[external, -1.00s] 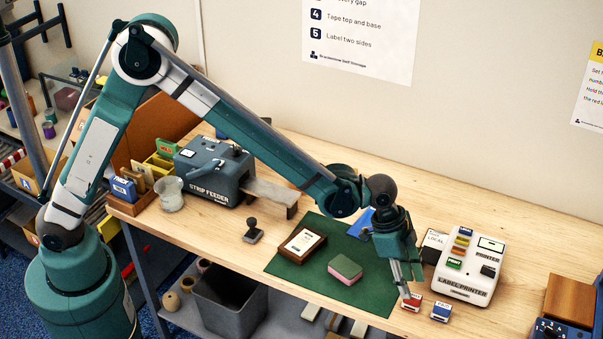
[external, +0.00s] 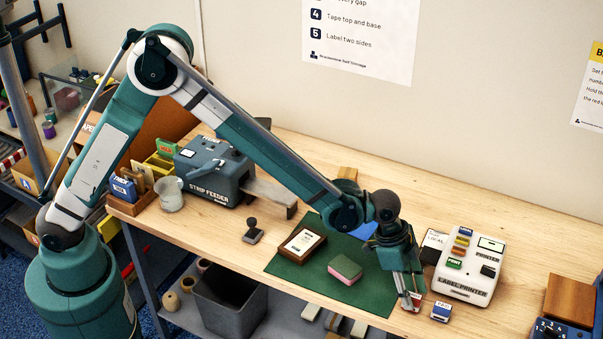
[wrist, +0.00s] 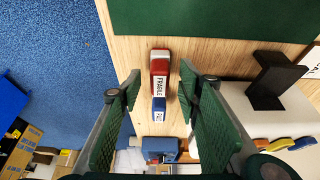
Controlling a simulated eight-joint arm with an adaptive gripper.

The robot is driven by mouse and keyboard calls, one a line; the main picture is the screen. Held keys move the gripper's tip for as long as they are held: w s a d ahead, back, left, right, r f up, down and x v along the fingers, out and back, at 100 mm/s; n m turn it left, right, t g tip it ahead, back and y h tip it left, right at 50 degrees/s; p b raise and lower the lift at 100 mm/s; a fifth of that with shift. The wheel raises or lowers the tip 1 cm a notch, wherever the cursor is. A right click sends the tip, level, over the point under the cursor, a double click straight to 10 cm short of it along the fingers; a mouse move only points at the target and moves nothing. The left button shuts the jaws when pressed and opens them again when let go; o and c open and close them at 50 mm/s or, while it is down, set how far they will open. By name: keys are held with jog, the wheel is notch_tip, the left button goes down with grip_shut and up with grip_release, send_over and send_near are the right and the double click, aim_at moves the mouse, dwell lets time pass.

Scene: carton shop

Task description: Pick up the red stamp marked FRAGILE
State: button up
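The red stamp (wrist: 159,68) with a white label reading FRAGILE lies on the wooden bench, between the two fingers in the wrist view. My gripper (wrist: 160,74) is open, with a gap on both sides of the stamp in that view. In the external view my gripper (external: 411,303) points down at the bench's front edge, its fingers in front of the red stamp (external: 419,296) and hiding most of it. I cannot tell the exact height of the fingertips over the bench.
A blue stamp (external: 441,312) stands close to the red one and also shows in the wrist view (wrist: 159,107). The label printer (external: 468,267) is behind to the right. The green mat (external: 300,276) bears a pink-and-green block (external: 345,269) and a framed card (external: 302,243).

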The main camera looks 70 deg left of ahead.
jog(key=shift+x, duration=1.15)
jog(key=c, duration=1)
